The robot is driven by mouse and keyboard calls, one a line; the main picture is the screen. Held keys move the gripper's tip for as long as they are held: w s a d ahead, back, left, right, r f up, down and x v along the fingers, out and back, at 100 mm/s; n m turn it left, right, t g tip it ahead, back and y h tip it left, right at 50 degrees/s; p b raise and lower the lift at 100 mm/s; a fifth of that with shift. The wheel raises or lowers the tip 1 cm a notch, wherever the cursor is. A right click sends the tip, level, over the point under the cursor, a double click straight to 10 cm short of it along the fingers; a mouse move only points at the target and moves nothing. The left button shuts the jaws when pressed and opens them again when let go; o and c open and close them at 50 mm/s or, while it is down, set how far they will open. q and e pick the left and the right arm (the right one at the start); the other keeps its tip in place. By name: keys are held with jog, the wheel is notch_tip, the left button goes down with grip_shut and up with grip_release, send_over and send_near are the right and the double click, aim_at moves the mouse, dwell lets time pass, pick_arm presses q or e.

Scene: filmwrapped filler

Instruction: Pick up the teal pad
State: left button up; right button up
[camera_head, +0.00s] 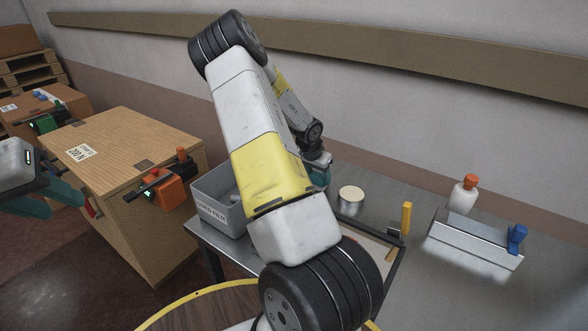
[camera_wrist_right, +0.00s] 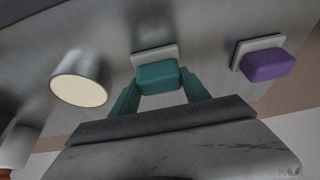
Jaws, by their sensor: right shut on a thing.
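The teal pad (camera_wrist_right: 158,77) is a small rounded block in the middle of the right wrist view, with a light grey plate (camera_wrist_right: 154,53) right behind it. I cannot tell whether the pad is clear of that plate. My right gripper (camera_wrist_right: 159,88) has its teal fingers on either side of the pad and is shut on it. In the head view my right gripper (camera_head: 318,176) is over the bench behind my arm, and the pad cannot be made out there. My left gripper (camera_head: 58,198) is at the left edge, its fingers apart and empty.
A purple pad (camera_wrist_right: 270,66) on a grey plate lies beside the teal one. A cream-lidded tin (camera_head: 350,195), a grey bin (camera_head: 222,212), a yellow-handled tool (camera_head: 406,218), a metal holder (camera_head: 475,241) and a white bottle (camera_head: 463,196) stand on the bench. A wooden crate (camera_head: 125,150) stands left.

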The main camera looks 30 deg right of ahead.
aim_at(318, 174)
notch_tip(318, 174, up, 10)
dwell(0.6)
